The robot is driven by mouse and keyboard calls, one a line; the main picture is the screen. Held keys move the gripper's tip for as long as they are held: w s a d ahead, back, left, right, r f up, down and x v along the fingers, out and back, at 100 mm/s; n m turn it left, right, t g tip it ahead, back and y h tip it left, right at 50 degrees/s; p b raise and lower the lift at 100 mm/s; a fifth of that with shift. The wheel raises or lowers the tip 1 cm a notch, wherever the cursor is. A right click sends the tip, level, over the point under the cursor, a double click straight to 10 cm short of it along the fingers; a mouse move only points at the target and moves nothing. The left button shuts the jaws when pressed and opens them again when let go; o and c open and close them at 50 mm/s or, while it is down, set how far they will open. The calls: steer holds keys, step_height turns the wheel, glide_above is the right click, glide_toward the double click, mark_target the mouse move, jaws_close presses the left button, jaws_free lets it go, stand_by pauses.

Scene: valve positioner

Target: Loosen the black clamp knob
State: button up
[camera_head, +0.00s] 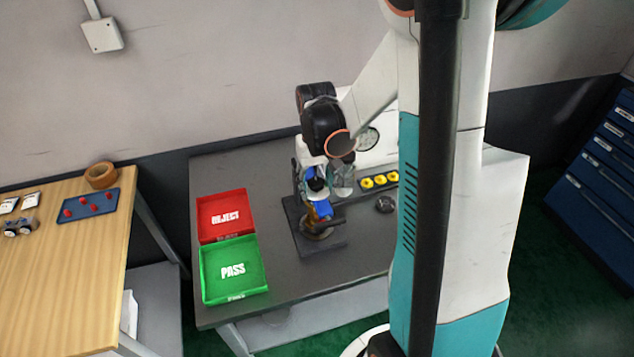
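The valve positioner fixture stands on a dark base plate (296,215) on the grey table. It has a blue part (322,209) and a brass-coloured round part (317,231) below it. My gripper (316,182) points down at the upper part of the fixture, under my black wrist joints. It is small and overlaps dark parts there, so I cannot tell whether its fingers are apart or touch anything. I cannot make out the black clamp knob separately from the dark shapes around my gripper.
A red REJECT tray (226,214) and a green PASS tray (233,270) lie left of the fixture. Several yellow parts (380,181) and a round dark-grey item (385,204) lie to its right. A gauge (368,139) stands behind. A wooden bench (70,275) is at left.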

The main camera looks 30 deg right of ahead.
steer(key=m, duration=0.6)
steer(key=shift+b, duration=0.4)
steer(key=shift+m, duration=0.4)
steer(key=shift+s, duration=0.2)
jaws_close()
steer(key=shift+a, duration=0.1)
